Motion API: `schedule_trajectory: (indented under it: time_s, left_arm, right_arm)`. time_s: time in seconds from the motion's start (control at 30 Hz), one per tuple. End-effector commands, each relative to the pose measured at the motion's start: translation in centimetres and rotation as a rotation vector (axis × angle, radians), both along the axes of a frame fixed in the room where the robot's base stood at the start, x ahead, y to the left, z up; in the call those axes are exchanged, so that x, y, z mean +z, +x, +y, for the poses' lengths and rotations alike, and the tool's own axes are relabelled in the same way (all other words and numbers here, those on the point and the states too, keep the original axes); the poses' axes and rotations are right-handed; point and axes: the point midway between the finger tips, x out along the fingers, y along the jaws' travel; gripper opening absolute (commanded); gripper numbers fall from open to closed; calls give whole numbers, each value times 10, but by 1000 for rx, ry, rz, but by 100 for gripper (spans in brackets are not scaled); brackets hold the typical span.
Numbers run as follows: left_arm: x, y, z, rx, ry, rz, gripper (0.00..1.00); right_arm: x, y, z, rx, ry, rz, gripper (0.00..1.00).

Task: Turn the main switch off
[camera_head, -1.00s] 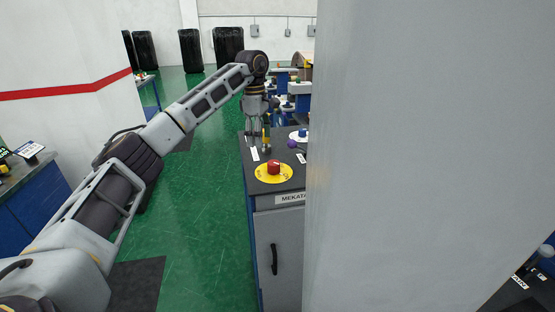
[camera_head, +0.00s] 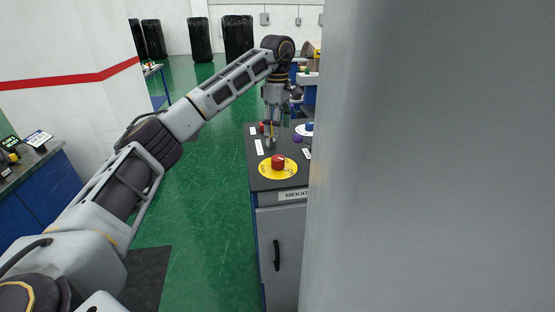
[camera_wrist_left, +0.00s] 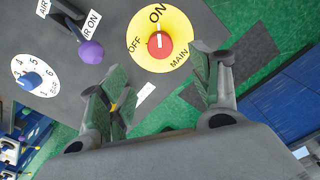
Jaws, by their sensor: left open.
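The main switch is a red knob (camera_head: 278,161) on a yellow disc (camera_head: 264,173) on the dark top of a grey cabinet. In the left wrist view the red knob (camera_wrist_left: 160,44) sits on the yellow disc (camera_wrist_left: 178,28) marked ON, OFF and MAIN. Its white mark points toward ON. My left gripper (camera_head: 270,143) hangs over the cabinet top, behind the knob in the head view. In the wrist view its two fingers (camera_wrist_left: 160,78) are spread apart, with nothing between them, and the knob lies beyond their tips. My right gripper is not in view.
A purple-knobbed lever (camera_wrist_left: 91,51) and a blue dial (camera_wrist_left: 32,80) are beside the switch. A large grey wall or panel (camera_head: 430,150) fills the right of the head view, close to the cabinet (camera_head: 278,245). Green floor (camera_head: 205,220) is open to the left.

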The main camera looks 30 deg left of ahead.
Motion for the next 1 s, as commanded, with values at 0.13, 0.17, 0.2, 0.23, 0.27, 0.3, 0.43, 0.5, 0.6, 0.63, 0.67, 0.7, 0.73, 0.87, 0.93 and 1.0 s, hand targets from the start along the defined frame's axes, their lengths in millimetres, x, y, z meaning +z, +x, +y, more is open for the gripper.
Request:
schedule_trajectory:
  time_s: [0.13,0.17,0.2,0.23,0.27,0.3,0.43,0.5,0.6,0.63,0.67,0.7,0.73,0.87,0.93,1.0]
  left_arm:
    - [-13,0,1,1,0,2,63]
    - [-16,0,1,1,0,1,63]
    - [-20,0,0,1,0,1,63]
    - [-24,-1,0,1,1,2,63]
    - [-28,0,0,1,1,3,63]
    - [-32,0,0,1,1,2,63]
    - [-48,-1,0,1,1,2,63]
    - [-56,0,0,1,0,1,63]
    - [-68,-1,1,1,0,2,63]
    - [-71,-1,1,1,0,2,63]
    - [-75,-1,1,1,0,2,63]
    - [-80,-1,0,1,-1,2,63]
    - [-83,-1,0,1,0,2,63]
    - [-99,-1,0,0,0,1,63]
    - [-107,-1,0,0,0,2,63]
    - [-114,0,0,1,0,1,63]
  right_arm:
    - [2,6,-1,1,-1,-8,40]
    - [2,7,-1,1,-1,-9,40]
    - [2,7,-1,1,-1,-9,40]
    - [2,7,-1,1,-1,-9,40]
    - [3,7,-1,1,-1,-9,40]
    - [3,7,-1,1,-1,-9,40]
    - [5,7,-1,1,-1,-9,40]
    - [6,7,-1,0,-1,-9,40]
    - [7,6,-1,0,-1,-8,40]
    - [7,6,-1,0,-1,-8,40]
    - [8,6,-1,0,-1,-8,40]
    - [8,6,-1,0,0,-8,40]
    - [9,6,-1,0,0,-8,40]
    - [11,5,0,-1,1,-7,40]
    - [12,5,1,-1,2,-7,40]
    - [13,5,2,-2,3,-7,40]
